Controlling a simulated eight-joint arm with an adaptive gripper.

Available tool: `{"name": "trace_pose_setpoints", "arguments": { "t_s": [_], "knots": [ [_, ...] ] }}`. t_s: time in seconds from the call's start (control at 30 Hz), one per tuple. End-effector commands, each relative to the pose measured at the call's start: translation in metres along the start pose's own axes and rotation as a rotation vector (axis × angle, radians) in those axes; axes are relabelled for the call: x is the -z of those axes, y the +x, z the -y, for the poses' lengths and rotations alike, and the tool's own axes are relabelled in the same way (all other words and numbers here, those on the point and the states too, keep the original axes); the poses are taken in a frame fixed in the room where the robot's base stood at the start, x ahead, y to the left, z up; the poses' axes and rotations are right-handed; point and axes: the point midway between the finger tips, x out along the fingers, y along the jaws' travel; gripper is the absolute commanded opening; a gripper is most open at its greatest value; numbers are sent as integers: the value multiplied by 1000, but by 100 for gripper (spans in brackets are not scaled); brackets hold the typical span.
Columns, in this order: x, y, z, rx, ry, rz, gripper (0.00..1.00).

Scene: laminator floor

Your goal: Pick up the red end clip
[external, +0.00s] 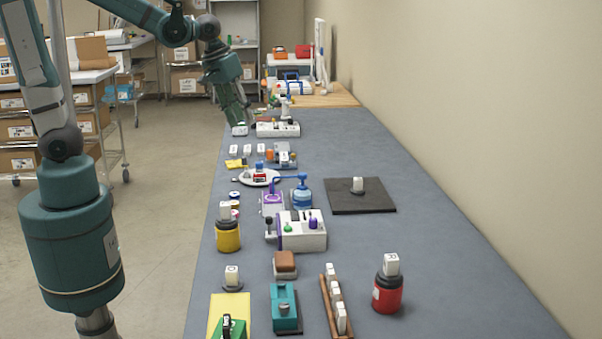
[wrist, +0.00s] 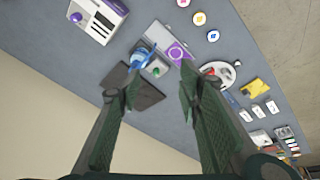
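A small red piece (external: 260,178) lies on a round white dish (external: 246,179) near the left edge of the bench. It is too small to tell surely whether it is the red end clip. In the wrist view the red piece (wrist: 209,72) shows on the white dish (wrist: 229,84), just right of the right finger. My gripper (external: 238,124) hangs over the far left part of the bench, beyond the dish. In the wrist view its two dark green fingers (wrist: 158,75) are wide apart with nothing held between them.
A blue-topped device (external: 302,196) and a dark mat (external: 372,196) stand right of the dish. Three white labelled blocks (external: 248,150) stand beyond it. A white machine (external: 303,236), a yellow jar (external: 228,238) and a red jar (external: 388,290) stand nearer. The bench's right side is mostly clear.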

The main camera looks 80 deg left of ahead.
Motion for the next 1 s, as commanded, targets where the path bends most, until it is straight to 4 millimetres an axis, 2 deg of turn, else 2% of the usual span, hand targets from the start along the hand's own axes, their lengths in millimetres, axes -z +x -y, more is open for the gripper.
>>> {"name": "trace_pose_setpoints", "arguments": {
  "t_s": [0.03, 0.5, 1.0],
  "knots": [
    [9, 7, 3, 8, -27, 7, 35],
    [64, 71, 44, 84, -282, 80, 35],
    [109, 150, 104, 169, -554, 151, 35]
  ]
}}
